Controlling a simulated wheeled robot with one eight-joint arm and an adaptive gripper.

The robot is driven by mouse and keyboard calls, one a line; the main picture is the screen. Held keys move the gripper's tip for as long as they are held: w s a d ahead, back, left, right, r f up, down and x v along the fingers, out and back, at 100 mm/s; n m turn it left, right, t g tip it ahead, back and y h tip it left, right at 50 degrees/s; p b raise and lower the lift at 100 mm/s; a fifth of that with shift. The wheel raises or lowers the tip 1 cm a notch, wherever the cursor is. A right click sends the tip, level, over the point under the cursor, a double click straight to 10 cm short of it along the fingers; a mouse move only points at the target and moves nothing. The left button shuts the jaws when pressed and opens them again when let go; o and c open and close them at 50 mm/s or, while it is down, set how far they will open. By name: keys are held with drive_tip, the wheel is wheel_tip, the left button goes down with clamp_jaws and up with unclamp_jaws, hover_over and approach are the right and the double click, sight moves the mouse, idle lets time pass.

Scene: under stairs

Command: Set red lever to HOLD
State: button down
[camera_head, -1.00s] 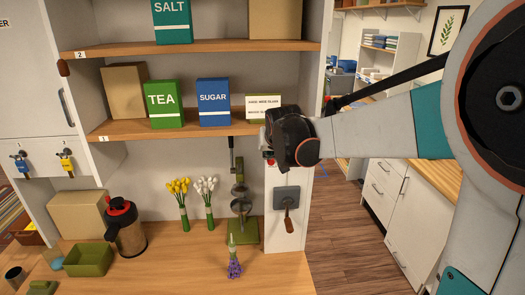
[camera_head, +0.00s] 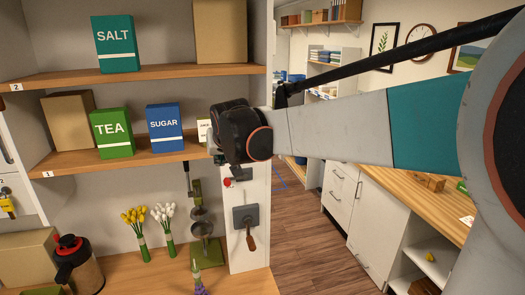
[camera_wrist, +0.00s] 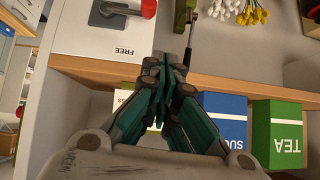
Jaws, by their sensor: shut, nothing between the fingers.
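The red lever (camera_wrist: 148,8) is at the top edge of the wrist view, cut off, on a dark plate (camera_wrist: 112,8) on a white post. A label reading FREE (camera_wrist: 125,50), upside down, is near it; no HOLD label is readable. In the head view only a small red part (camera_head: 227,183) shows, just below my gripper (camera_head: 240,150). In the wrist view my gripper (camera_wrist: 162,72) is shut and empty, its fingertips apart from the lever, near the shelf edge and the FREE label.
A shelf (camera_head: 110,163) with TEA and SUGAR boxes (camera_head: 164,128) is beside my gripper. A brown-handled lever on a grey plate (camera_head: 243,214) is lower on the post. Flowers (camera_head: 137,222) and a flask (camera_head: 80,268) stand on the counter. Open floor (camera_head: 300,235) is at right.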

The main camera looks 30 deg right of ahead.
drive_tip(key=shift+a+v, duration=0.2)
drive_tip(key=shift+v, duration=0.9)
drive_tip(key=shift+a+v, duration=0.2)
drive_tip(key=shift+v, duration=0.9)
drive_tip(key=shift+s+f, duration=0.1)
drive_tip(key=shift+f, duration=0.1)
drive_tip(key=s+a+f+n+b, duration=0.1)
drive_tip(key=s+a+f+b, duration=0.1)
drive_tip(key=s+f+b, duration=0.7)
drive_tip(key=s+a+f+n+g+y+b, duration=0.1)
drive_tip(key=s+a+f+b, duration=0.2)
drive_tip(key=s+f+b, duration=0.6)
drive_tip(key=s+a+f+n+g+y+b, duration=0.1)
drive_tip(key=s+f+b, duration=0.8)
drive_tip(key=f, duration=1.4)
drive_tip(key=shift+a+f+n+b, duration=0.3)
drive_tip(key=shift+a+b, duration=0.05)
drive_tip(key=shift+a, duration=0.35)
drive_tip(key=shift+s, duration=0.1)
